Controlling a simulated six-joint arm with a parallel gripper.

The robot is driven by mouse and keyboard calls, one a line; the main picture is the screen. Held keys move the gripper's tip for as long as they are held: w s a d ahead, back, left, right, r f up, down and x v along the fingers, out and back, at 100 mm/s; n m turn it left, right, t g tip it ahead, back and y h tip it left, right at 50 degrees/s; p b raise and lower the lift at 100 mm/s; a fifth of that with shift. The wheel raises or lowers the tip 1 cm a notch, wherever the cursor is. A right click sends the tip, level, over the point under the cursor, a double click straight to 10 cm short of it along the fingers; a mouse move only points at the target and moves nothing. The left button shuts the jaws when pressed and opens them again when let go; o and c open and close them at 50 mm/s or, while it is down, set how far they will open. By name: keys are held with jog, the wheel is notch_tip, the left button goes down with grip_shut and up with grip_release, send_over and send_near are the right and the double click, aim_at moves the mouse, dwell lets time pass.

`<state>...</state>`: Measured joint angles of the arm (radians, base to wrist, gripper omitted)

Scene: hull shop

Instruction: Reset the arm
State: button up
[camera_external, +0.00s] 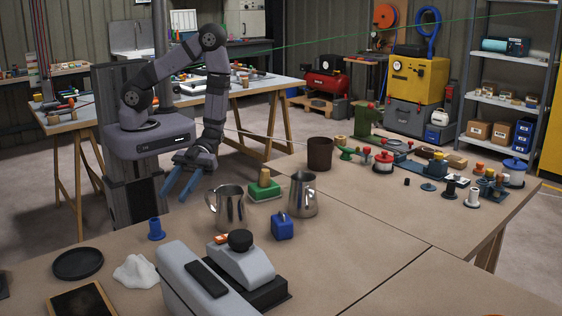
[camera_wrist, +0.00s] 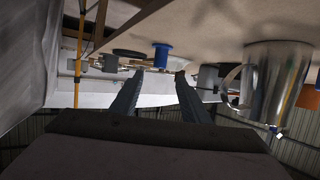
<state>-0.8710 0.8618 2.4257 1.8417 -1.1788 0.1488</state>
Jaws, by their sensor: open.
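My gripper (camera_external: 180,183) is at the far left part of the workbench, near its edge, pointing down and to the left. Its two blue-grey fingers are spread apart with nothing between them. In the wrist view the gripper (camera_wrist: 157,75) also shows open and empty. My arm is bent, with the forearm hanging down from a raised elbow. A steel mug (camera_external: 227,207) stands to the right of the fingers, apart from them; it also shows in the wrist view (camera_wrist: 275,80). A blue spool (camera_external: 156,229) stands on the bench below the gripper and appears in the wrist view (camera_wrist: 161,55).
A steel pitcher (camera_external: 303,194), a green block with a wooden peg (camera_external: 264,189) and a blue block (camera_external: 282,226) stand right of the mug. A grey machine (camera_external: 207,280), white cloth (camera_external: 136,272) and black disc (camera_external: 78,263) are at the front. The bench's middle right (camera_external: 375,225) is clear.

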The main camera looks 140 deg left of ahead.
jog(key=w+a+r+y+p, duration=0.1)
jog(key=w+a+r+p, duration=0.1)
jog(key=w+r+p, duration=0.4)
jog(key=w+a+r+n+y+b, duration=0.25)
jog(key=w+a+n+y, duration=0.25)
jog(key=w+a+y, duration=0.5)
jog(key=s+d+n+g+b, duration=0.1)
jog(key=s+d+n+g, duration=0.1)
jog(key=s, duration=0.5)
jog(key=s+d+n+g+b, duration=0.1)
jog(key=s+d+n+g, duration=0.1)
jog(key=s+d, duration=0.2)
jog(key=s+d+f+n+g+y+b, duration=0.1)
jog(key=s+d+n+g, duration=0.1)
jog(key=s, duration=0.8)
jog(key=shift+s+d+n+g, duration=0.4)
jog(key=shift+d+g, duration=0.2)
jog(key=shift+d, duration=0.5)
jog(key=shift+f, duration=0.1)
